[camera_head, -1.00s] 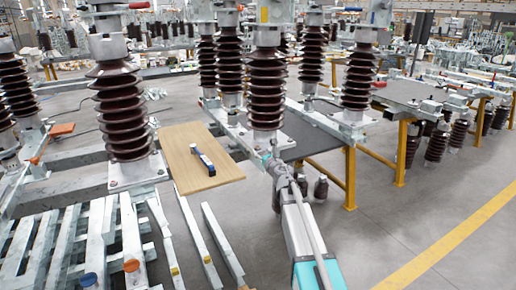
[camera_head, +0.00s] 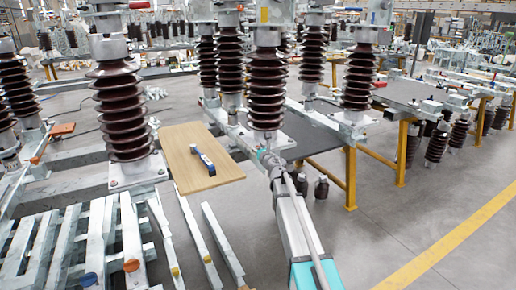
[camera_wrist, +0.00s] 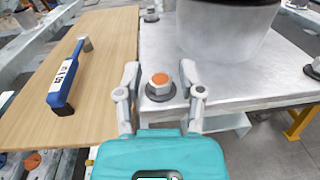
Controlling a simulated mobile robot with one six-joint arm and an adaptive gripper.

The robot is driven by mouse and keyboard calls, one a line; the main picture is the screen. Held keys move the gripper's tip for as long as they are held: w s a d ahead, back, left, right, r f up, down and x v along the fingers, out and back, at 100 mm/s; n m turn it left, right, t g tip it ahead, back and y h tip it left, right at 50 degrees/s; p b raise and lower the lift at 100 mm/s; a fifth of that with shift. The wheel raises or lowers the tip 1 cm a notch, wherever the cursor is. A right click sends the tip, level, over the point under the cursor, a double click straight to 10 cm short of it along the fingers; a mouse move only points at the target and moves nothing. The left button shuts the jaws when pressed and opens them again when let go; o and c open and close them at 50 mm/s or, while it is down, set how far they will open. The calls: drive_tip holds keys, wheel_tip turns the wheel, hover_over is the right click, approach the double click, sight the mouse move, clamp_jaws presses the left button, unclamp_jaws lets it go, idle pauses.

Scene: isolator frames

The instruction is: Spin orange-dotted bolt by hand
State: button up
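The orange-dotted bolt (camera_wrist: 160,84) stands upright with a washer on the pale metal base plate (camera_wrist: 228,90) of an insulator. In the wrist view, my gripper (camera_wrist: 160,78) is open, with one finger on each side of the bolt head. Gaps show between the fingers and the bolt. In the head view, my gripper (camera_head: 268,158) is at the base of the middle brown insulator (camera_head: 266,92). The bolt is too small or hidden to make out there.
The grey insulator foot (camera_wrist: 220,32) stands just behind the bolt. Another bolt (camera_wrist: 314,68) is at right.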

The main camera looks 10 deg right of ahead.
clamp_jaws()
drive_tip(key=shift+m+h, duration=0.6)
drive_tip(key=shift+h, duration=0.3)
drive_tip(key=m+h, duration=0.2)
drive_tip(key=h, duration=0.1)
drive_tip(key=m+h, duration=0.1)
drive_tip(key=h, duration=0.2)
drive_tip(key=shift+a+m, duration=0.15)
drive_tip(key=shift+m, duration=0.25)
drive_tip(key=m+g+h, duration=0.1)
drive_tip(key=m+h, duration=0.1)
drive_tip(key=h, duration=0.1)
drive_tip(key=m+g+h, duration=0.1)
drive_tip(key=m+h, duration=0.1)
drive_tip(key=h, duration=0.1)
drive_tip(key=shift+w+g, duration=0.2)
drive_tip(key=shift+g, duration=0.1)
drive_tip(key=m+g+h, duration=0.3)
drive_tip(key=g, duration=0.1)
drive_tip(key=m+g+h, duration=0.4)
drive_tip(key=shift+w+m+g, duration=0.15)
drive_tip(key=shift+m+g, duration=0.15)
drive_tip(key=shift+g, duration=0.1)
drive_tip(key=m+g+h, duration=0.1)
drive_tip(key=m+g, duration=0.2)
drive_tip(key=g, duration=0.2)
drive_tip(key=shift+m+g, duration=1.1)
drive_tip(key=shift+g, duration=0.4)
